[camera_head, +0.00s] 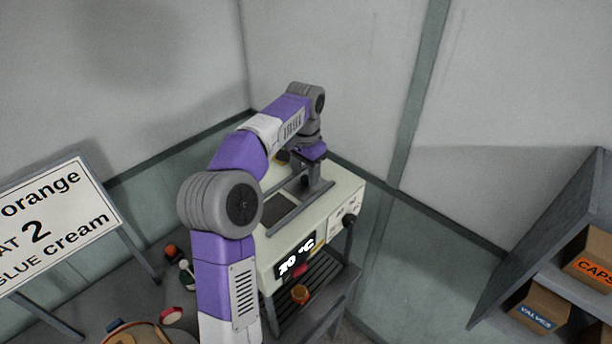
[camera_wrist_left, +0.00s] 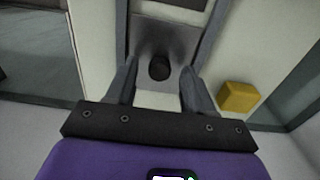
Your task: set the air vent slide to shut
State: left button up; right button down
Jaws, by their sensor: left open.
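The cream press machine (camera_head: 340,195) stands in the middle of the head view, with a "20 °C" display (camera_head: 296,259) on its front. My left gripper (camera_head: 311,172) is over the far part of its top. In the left wrist view the open fingers (camera_wrist_left: 158,68) stand on either side of a small dark round knob (camera_wrist_left: 159,73) in a grey framed recess. I cannot tell if they touch it, or whether it is the air vent slide. A yellow block (camera_wrist_left: 238,97) sits beside the right finger. My right gripper is out of view.
A sign (camera_head: 58,222) stands at the left. Several small coloured items and a round tray (camera_head: 130,333) lie at lower left. An orange piece (camera_head: 300,294) is on the slatted rack under the display. Shelves with boxes (camera_head: 541,307) are at the right.

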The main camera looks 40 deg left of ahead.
pick_arm(q)
jog(key=shift+f, duration=0.6)
jog(key=shift+c, duration=0.2)
grip_shut()
